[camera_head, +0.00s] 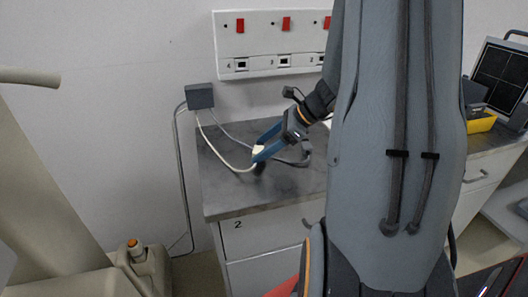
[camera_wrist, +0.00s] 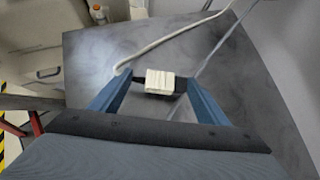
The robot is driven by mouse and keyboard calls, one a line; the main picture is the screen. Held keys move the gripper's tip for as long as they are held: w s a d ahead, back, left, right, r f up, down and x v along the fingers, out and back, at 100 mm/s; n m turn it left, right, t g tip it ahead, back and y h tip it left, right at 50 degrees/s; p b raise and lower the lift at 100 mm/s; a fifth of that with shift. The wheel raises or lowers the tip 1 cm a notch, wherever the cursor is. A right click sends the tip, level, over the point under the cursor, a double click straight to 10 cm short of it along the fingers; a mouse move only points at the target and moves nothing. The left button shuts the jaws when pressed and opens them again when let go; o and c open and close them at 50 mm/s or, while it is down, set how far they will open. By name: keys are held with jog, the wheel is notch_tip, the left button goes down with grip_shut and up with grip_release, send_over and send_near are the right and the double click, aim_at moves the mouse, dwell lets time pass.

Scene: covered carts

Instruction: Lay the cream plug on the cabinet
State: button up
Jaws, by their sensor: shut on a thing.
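The cream plug (camera_wrist: 160,82) is a small ribbed block between the two blue fingers of my gripper (camera_wrist: 157,98) in the wrist view. In the head view my gripper (camera_head: 263,146) is shut on the plug (camera_head: 258,149), above the grey top of the cabinet (camera_head: 222,200) numbered 2. A pale cable runs from the plug up to a grey box on the wall. A dark shadow lies on the top just under the plug; I cannot tell whether the plug touches the surface.
A wall panel (camera_head: 272,45) with red switches and numbered sockets hangs behind the cabinet. The grey box (camera_head: 199,96) is on the wall to its left. A grey cable also lies across the top. A yellow tray (camera_head: 482,123) stands at the right. The cabinet's front left top is clear.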

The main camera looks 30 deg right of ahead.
jog(key=shift+f, duration=1.05)
jog(key=shift+f, duration=0.35)
jog(key=o, duration=1.2)
jog(key=shift+c, duration=0.2)
